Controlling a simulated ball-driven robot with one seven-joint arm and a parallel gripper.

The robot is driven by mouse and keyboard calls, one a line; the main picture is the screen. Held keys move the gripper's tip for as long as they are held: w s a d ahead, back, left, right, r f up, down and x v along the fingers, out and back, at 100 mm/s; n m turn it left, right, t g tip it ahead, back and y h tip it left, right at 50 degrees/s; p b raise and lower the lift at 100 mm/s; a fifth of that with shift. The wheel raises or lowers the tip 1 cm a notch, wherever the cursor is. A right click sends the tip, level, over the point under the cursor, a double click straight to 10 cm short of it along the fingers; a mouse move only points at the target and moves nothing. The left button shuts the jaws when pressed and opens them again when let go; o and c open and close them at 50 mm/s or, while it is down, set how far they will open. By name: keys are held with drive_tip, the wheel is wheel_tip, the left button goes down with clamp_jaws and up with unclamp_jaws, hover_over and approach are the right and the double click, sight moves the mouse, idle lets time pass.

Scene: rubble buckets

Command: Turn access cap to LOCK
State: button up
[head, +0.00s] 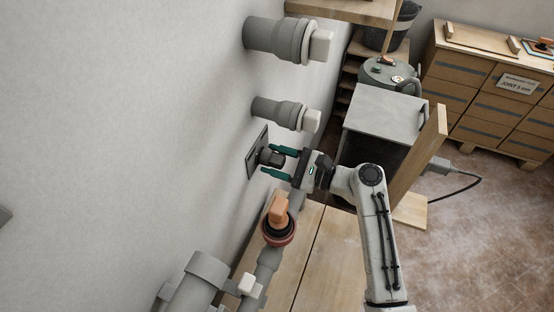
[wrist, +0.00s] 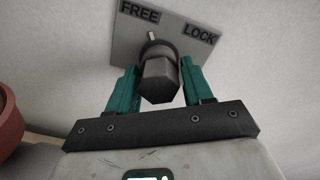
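The access cap (wrist: 160,80) is a dark grey hexagonal knob on a grey plate (wrist: 125,45) fixed to the wall. The plate reads FREE at upper left and LOCK at right. A small pale pointer (wrist: 152,36) on the cap points up and left, toward FREE. My gripper (wrist: 160,72) has its two teal fingers on either side of the cap, very close to its sides. They look open around it; contact is not clear. In the head view, my gripper (head: 268,159) faces the wall with the cap (head: 271,157) between its fingers.
Grey pipes (head: 278,38) stick out of the wall above the cap. A grey cabinet (head: 385,118) and an upright wooden board (head: 418,155) are at right. Open floor lies further right.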

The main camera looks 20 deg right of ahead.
drive_tip(key=o, duration=0.3)
drive_tip(key=shift+o, duration=0.2)
drive_tip(key=b+v, duration=0.1)
drive_tip(key=v, duration=1)
